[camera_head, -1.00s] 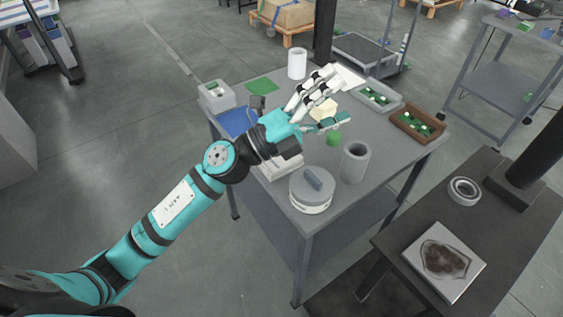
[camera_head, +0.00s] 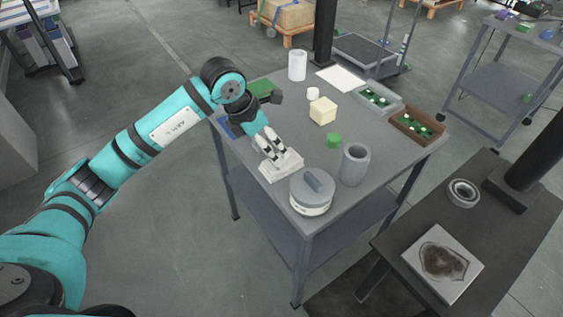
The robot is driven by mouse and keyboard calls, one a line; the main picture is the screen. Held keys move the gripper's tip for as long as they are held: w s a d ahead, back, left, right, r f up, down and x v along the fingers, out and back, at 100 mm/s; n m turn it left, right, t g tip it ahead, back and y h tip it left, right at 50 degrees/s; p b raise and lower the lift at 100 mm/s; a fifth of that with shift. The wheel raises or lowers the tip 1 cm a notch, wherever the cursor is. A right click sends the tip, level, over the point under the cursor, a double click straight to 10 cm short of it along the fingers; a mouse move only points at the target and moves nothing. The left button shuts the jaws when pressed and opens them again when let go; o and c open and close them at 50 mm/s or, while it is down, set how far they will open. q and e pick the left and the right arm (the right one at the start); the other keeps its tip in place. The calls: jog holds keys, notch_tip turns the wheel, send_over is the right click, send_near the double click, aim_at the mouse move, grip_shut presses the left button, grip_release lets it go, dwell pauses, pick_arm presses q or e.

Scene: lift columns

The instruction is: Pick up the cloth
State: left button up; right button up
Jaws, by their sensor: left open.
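A white, folded-looking pad that appears to be the cloth (camera_head: 285,168) lies near the left front edge of the grey table (camera_head: 300,130). My left gripper (camera_head: 273,155) points down with its fingertips over the pad's far-left part. It is open, and I cannot tell whether the fingertips touch the pad. The gripper hides part of the pad's back edge. My right gripper is not in view.
A round grey-lidded container (camera_head: 311,193) stands just right of the pad, with a grey cylinder (camera_head: 355,163) beyond it. A green cylinder (camera_head: 334,140), a yellow block (camera_head: 323,110) and a white sheet (camera_head: 342,79) are farther back. Trays (camera_head: 418,124) line the right edge.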

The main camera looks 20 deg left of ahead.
pick_arm(q)
jog(key=x, duration=0.5)
jog(key=p+x, duration=0.1)
jog(key=x, duration=0.3)
jog(key=shift+w+d+f+p, duration=0.15)
jog(key=shift+d+f+p, duration=0.05)
jog(key=shift+f+p, duration=0.2)
jog(key=shift+w+f, duration=0.1)
jog(key=shift+f, duration=0.1)
jog(key=c, duration=1.2)
notch_tip(320, 180, up, 10)
jog(key=shift+r+b, duration=0.1)
jog(key=shift+b, duration=0.65)
